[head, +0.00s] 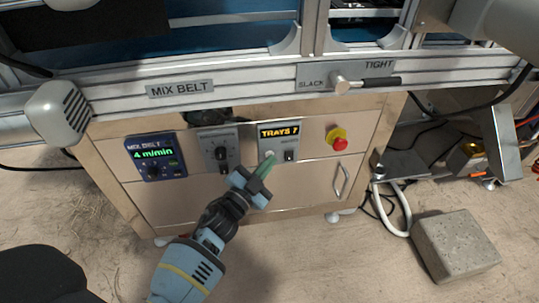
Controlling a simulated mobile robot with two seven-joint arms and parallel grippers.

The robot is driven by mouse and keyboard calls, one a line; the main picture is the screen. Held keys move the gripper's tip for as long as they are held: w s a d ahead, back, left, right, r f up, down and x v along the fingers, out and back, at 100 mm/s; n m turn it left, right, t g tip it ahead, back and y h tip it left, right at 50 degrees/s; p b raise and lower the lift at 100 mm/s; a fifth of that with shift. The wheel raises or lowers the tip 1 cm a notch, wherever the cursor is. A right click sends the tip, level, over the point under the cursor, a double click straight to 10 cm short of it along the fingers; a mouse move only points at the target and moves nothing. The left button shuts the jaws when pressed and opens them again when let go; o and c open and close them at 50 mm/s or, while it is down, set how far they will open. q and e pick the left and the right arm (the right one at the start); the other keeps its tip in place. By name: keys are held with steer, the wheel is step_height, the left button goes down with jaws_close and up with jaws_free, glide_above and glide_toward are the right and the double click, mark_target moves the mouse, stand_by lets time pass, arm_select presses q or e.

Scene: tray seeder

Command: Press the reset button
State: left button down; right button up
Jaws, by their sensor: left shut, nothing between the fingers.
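My left gripper (266,166) is shut and empty, with its green fingertips in front of the tray counter panel (291,149). The panel carries a display reading "TRAYS 7" (279,132). A small pale round button (270,154) shows on this panel below the display, right at the fingertips. I cannot tell whether the tips touch it. A small dark switch (290,155) sits to its right. No label reading reset is legible. My right gripper is not in view.
A red emergency knob on a yellow base (338,140) is right of the counter panel. A grey panel with a dark knob (220,153) and the mix belt display (156,156) are to the left. A concrete block (455,245) stands on the floor at right.

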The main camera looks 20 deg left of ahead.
arm_select(q)
steer(key=shift+s, duration=0.1)
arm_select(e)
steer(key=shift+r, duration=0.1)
arm_select(q)
steer(key=shift+s+d, duration=0.25)
steer(key=shift+s, duration=0.05)
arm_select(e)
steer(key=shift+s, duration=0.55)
arm_select(q)
steer(key=shift+s, duration=0.1)
steer(key=s+d+p, duration=0.1)
steer(key=s, duration=0.1)
steer(key=s+d, duration=0.2)
steer(key=shift+s+d+p, duration=0.2)
steer(key=shift+s+p, duration=0.15)
steer(key=shift+s, duration=0.05)
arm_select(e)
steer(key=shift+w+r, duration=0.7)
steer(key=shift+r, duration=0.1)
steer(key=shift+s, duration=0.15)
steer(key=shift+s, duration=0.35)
